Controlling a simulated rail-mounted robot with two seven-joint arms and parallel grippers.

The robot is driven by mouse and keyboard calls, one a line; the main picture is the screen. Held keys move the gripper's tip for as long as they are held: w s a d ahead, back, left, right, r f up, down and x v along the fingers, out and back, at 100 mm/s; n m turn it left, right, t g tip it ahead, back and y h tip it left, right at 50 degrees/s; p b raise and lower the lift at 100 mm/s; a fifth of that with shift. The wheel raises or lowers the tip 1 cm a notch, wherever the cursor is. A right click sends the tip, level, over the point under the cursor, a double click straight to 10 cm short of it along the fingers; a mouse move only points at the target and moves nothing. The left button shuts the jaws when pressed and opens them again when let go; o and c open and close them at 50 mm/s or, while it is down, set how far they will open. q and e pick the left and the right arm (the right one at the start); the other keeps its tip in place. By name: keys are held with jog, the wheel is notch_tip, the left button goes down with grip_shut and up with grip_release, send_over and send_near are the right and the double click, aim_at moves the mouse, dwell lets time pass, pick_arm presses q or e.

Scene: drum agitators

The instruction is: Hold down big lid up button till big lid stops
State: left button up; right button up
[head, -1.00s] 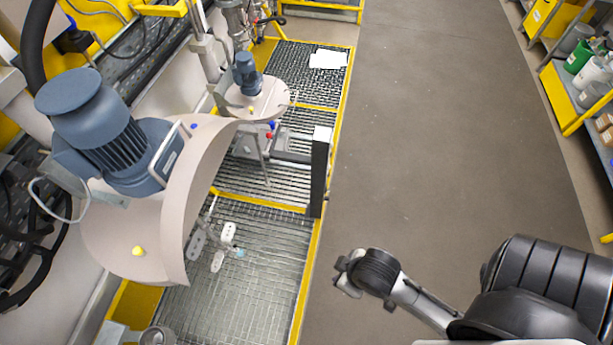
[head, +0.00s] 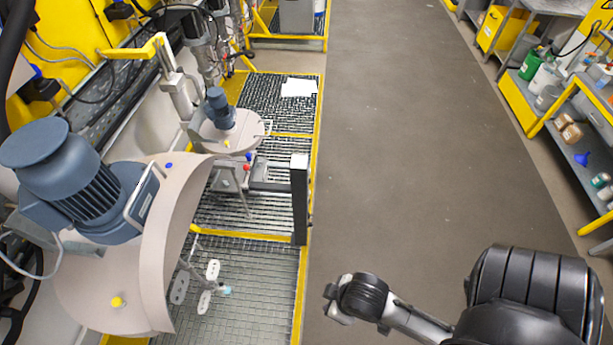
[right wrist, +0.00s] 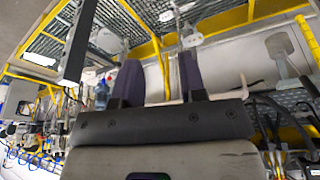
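The big lid (head: 165,230) is a large beige curved cover with a blue-grey motor on it, tilted at the left of the head view. A small lid (head: 228,132) with a blue motor sits farther back. A dark upright post (head: 300,205) with a pale top stands at the platform edge; I cannot make out any up button on it. My right gripper (head: 340,300) is over the floor, right of the platform and apart from the post. In the right wrist view its two dark fingers (right wrist: 160,80) are apart with nothing between them. My left gripper is out of view.
The yellow-edged grating platform (head: 255,275) lies along the left, with a paddle agitator (head: 205,285) over it. The grey floor (head: 410,150) is open to the right. Shelves (head: 560,120) with bottles and boxes line the right side.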

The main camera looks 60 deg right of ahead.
dwell(0.4)
grip_shut()
dwell(1.6)
